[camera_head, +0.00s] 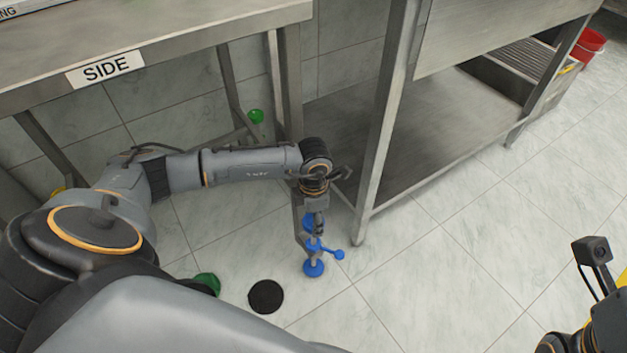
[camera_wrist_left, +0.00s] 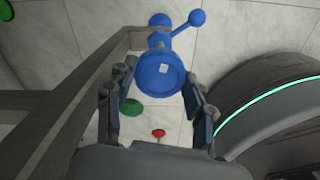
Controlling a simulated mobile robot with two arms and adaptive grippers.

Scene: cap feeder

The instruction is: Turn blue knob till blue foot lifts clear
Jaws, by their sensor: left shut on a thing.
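The blue knob (camera_wrist_left: 160,78) is a round cap with a small pale square on its face, between my left gripper's fingers (camera_wrist_left: 158,102). In the head view my left gripper (camera_head: 310,218) points down over the blue assembly, shut on the knob and partly hiding it. Below the knob, a blue side arm ends in a ball (camera_head: 339,255), also seen in the wrist view (camera_wrist_left: 197,17). The round blue foot (camera_head: 313,268) is at the bottom, at floor level; I cannot tell whether it touches the floor. My right gripper's fingers are out of view.
A steel table with a SIDE label (camera_head: 105,68) stands above my left arm. A steel shelf unit (camera_head: 370,150) is close right of the gripper. A black disc (camera_head: 266,297) and green foot (camera_head: 208,283) are near the floor. A green knob (camera_head: 256,116) is behind.

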